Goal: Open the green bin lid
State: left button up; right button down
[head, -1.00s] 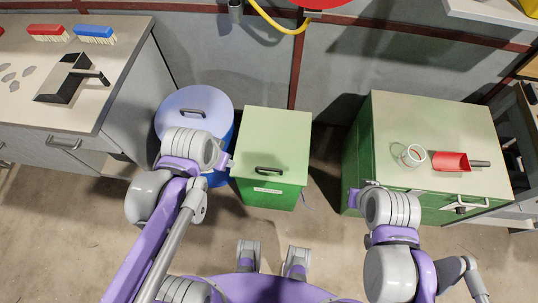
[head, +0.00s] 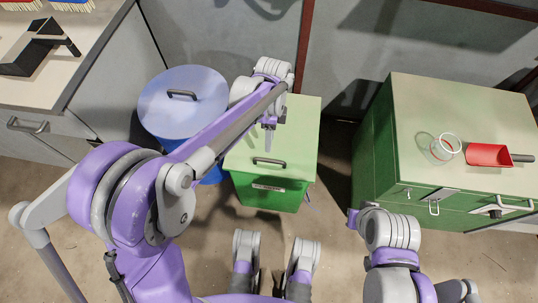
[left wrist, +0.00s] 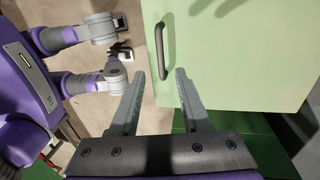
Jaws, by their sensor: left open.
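The green bin (head: 268,196) stands on the floor, and its pale green lid (head: 300,140) is shut. A dark bar handle (head: 268,161) sits near the lid's front edge. My left gripper (head: 268,146) is above the lid, just behind the handle in the head view, pointing down with nothing in it. In the left wrist view its two fingers (left wrist: 160,76) are spread apart, and the handle (left wrist: 164,50) lies just beyond the tips, roughly in line with the gap. I cannot tell whether they touch. Only my right arm's wrist shows in the head view; its fingers are hidden.
A blue bin (head: 180,125) with a round lid stands left of the green bin, partly under my left arm. A green cabinet (head: 450,105) at right bears a clear jar (head: 441,148) and a red scoop (head: 488,155). A workbench (head: 85,45) stands at far left.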

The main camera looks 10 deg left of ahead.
pick_arm(q)
jog(key=b, duration=0.2)
send_over(269, 155)
jog(key=s, duration=0.3)
jog(key=f, duration=0.8)
jog(key=shift+d+f, duration=0.15)
jog(key=shift+d, duration=0.05)
grip_shut()
dwell(0.5)
